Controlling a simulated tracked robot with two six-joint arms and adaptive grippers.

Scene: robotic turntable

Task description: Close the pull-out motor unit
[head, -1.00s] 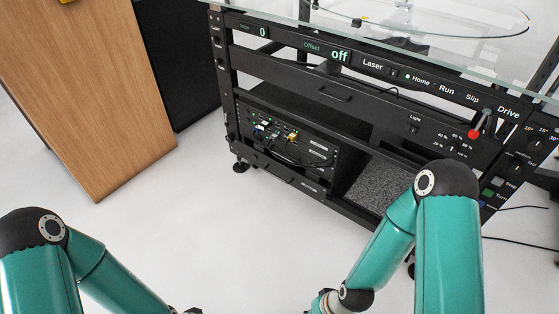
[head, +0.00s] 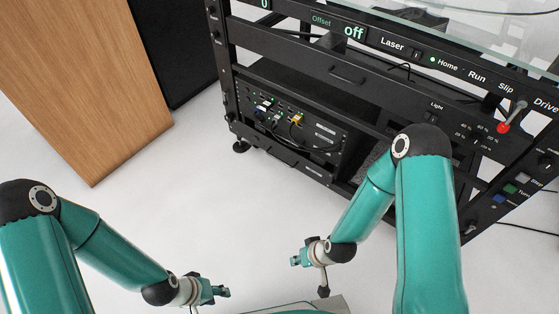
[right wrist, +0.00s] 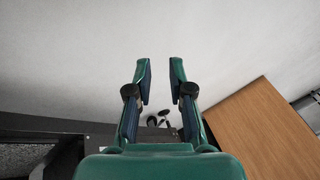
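The motor unit (head: 318,131) is a black box with small lights, coloured plugs and cables on its front. It sits low in the left part of the black rack (head: 350,75). I cannot tell how far it stands out. My right gripper (head: 297,259) is over the floor in front of the rack, apart from the unit. In the right wrist view its fingers (right wrist: 159,75) are spread with nothing between them. My left gripper (head: 225,292) is lower left, over the floor and away from the rack. It is too small to tell whether it is open.
A wooden cabinet (head: 85,80) stands at the left, with a black panel (head: 172,50) beside it. It also shows in the right wrist view (right wrist: 262,130). A red-knobbed lever (head: 503,127) is on the rack's right. White floor (head: 190,210) lies clear before the rack.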

